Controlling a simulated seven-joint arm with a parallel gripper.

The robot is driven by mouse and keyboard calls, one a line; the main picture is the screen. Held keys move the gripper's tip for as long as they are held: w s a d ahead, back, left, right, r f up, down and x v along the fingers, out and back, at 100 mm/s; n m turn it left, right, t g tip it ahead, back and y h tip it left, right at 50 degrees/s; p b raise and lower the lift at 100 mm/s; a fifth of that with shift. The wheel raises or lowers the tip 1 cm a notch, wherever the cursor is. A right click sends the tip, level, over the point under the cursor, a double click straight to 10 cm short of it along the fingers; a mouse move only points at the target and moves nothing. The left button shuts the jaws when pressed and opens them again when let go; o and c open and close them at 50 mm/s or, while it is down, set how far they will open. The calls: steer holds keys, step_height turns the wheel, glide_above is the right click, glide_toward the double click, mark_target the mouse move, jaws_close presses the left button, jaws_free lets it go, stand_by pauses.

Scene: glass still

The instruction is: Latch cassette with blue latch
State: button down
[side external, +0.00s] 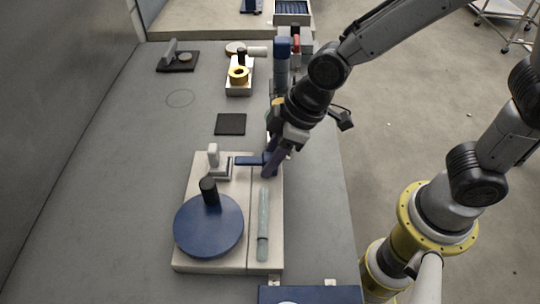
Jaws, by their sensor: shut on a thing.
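The cream cassette base (189,260) lies on the grey bench, with a round blue disc (218,232) carrying a black knob on its front part. The blue latch (248,161) is a flat bar near the back edge of the base. It points left toward a small white upright block (214,160). My gripper (268,170) reaches down over the back right of the base, at the latch's right end. It appears shut on the latch there; the fingers hide that end. I cannot tell whether the latch's left tip touches the white block.
A grey-green rod (263,222) lies along the right side of the base. A dark square pad (231,124) lies behind it. Farther back are a white stand with a yellow ring (239,76) and a dark plate (178,62). A blue item (312,294) sits at the front edge. The bench's left is clear.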

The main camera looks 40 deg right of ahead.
mark_target(252, 160)
stand_by(0.3)
steer(key=shift+w+a+r, duration=0.1)
steer(key=shift+w+a, duration=0.95)
steer(key=c, duration=0.8)
jaws_free()
steer(key=shift+c, duration=0.2)
steer(key=shift+o, duration=0.2)
steer(key=v, duration=1.3)
steer(key=shift+r, duration=0.35)
steer(key=shift+s+d, duration=0.1)
steer(key=shift+s, duration=0.05)
